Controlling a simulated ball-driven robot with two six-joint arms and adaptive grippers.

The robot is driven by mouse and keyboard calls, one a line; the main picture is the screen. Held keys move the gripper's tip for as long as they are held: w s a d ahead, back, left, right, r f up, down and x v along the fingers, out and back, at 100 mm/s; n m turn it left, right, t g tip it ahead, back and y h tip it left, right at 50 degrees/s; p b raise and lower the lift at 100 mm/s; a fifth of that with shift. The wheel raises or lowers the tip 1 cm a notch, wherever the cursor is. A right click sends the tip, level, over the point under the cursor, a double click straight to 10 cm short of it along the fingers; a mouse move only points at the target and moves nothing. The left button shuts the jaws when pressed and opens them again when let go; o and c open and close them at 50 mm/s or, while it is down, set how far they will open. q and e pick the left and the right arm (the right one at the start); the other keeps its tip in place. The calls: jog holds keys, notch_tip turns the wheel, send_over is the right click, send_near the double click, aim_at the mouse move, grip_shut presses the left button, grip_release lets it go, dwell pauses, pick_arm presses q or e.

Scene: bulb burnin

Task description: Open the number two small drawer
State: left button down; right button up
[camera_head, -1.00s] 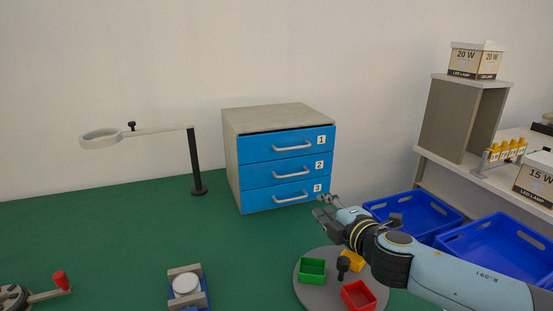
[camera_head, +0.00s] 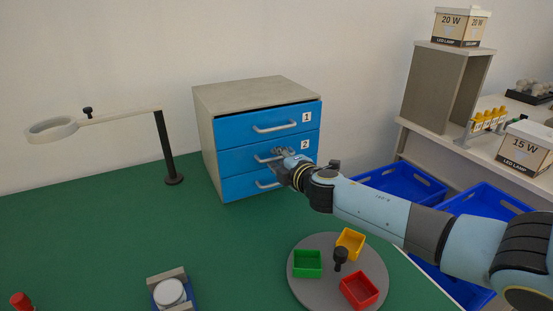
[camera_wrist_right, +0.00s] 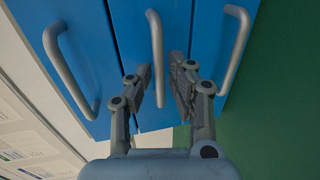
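The number two drawer (camera_head: 238,162) is the blue middle front of a grey three-drawer cabinet (camera_head: 250,93), and it looks closed. Its silver bar handle (camera_head: 262,159) is partly hidden by my right gripper (camera_head: 281,154). In the right wrist view the middle handle (camera_wrist_right: 155,40) runs between the fingers of my right gripper (camera_wrist_right: 162,72). One finger is on each side, with gaps, so the gripper looks open around the handle. My left gripper is in no view.
Drawer one (camera_head: 230,128) is above and drawer three (camera_head: 236,187) below, both looking closed with handles close by. A turntable (camera_head: 315,291) with small bins is in front. A magnifier lamp (camera_head: 168,150) stands left. Blue crates (camera_head: 405,185) lie right. Green table between is clear.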

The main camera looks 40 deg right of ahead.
jog(key=shift+w+d+f, duration=0.1)
jog(key=shift+w, duration=0.35)
jog(key=shift+c, duration=0.3)
grip_shut()
